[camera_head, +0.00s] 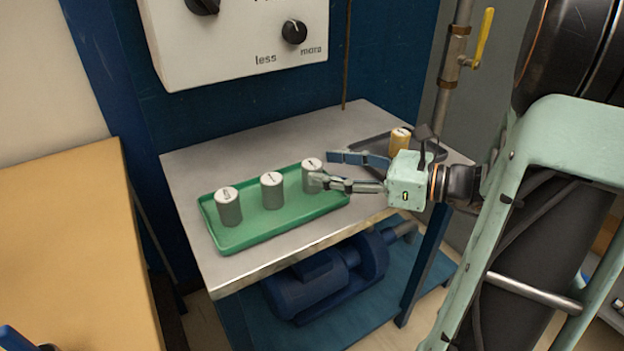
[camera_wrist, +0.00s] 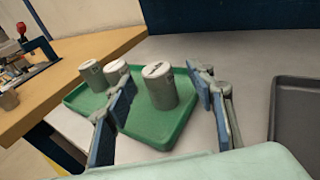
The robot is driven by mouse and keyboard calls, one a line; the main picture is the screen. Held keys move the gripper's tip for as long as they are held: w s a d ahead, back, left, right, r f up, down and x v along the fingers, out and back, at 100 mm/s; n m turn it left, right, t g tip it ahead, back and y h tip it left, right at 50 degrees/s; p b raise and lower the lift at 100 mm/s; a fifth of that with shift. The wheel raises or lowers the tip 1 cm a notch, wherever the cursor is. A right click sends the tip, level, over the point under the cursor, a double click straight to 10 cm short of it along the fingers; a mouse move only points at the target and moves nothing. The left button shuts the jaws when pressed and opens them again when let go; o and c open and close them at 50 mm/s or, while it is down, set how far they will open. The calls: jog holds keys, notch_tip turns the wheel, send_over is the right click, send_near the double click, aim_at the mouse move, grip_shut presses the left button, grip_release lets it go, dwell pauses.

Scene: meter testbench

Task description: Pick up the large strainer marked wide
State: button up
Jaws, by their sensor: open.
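Three grey cylinders with white, marked tops stand upright on a green tray (camera_head: 238,243): a left one (camera_head: 229,210), a middle one (camera_head: 271,194) and a right one (camera_head: 309,181). The marks are too small to read, so I cannot tell which one says wide. My gripper (camera_head: 328,168) is open and empty at the tray's right end, its fingers pointing left toward the right cylinder. In the wrist view, that cylinder (camera_wrist: 161,92) appears between the open fingers, just beyond them.
A dark tray (camera_head: 366,144) with a tan cylinder (camera_head: 399,143) lies behind my gripper; it also shows in the wrist view (camera_wrist: 296,112). A white panel with knobs (camera_head: 235,45) hangs above the metal bench (camera_head: 190,160). A pipe with a yellow-handled valve (camera_head: 483,38) stands at right.

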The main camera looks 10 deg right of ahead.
aim_at(310, 163)
jog(key=x, duration=0.2)
jog(key=b+x, duration=0.1)
jog(key=x, duration=0.1)
jog(key=shift+a+r, duration=0.2)
jog(key=shift+s, duration=0.1)
jog(key=c, duration=1.3)
jog(key=shift+r, duration=0.15)
